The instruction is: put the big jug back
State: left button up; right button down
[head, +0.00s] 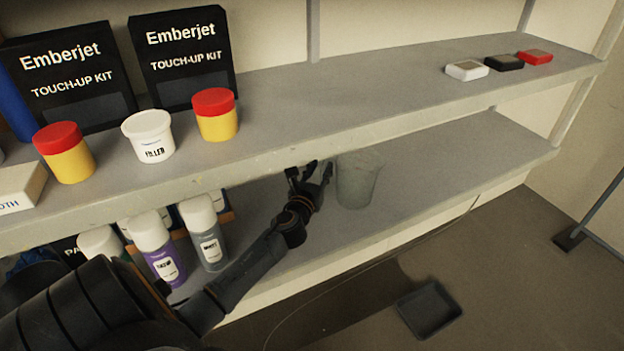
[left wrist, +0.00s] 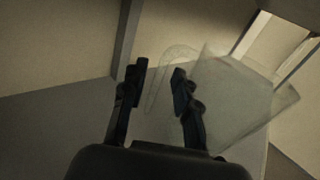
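The big jug (head: 358,180) is a see-through, greyish vessel standing upright on the lower shelf, partly under the front edge of the upper shelf. My left gripper (head: 310,172) is open beside it, on its left. In the left wrist view the jug (left wrist: 240,105) is right of the open fingers (left wrist: 158,80). Its looped handle appears between the two fingertips, with a gap on both sides. I cannot tell whether the fingers reach far enough around the handle. My right gripper is not in view.
The upper shelf (head: 330,118) holds black kit boxes (head: 185,58), yellow pots with red lids (head: 215,115), a white filler tub (head: 148,136) and small cases (head: 503,62). Spray cans (head: 203,232) stand left on the lower shelf (head: 440,172). Its right part is clear. A dark tray (head: 429,309) lies on the floor.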

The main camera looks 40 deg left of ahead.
pick_arm(q)
jog(key=v, duration=0.9)
jog(key=shift+s, duration=0.4)
jog(key=shift+d, duration=0.15)
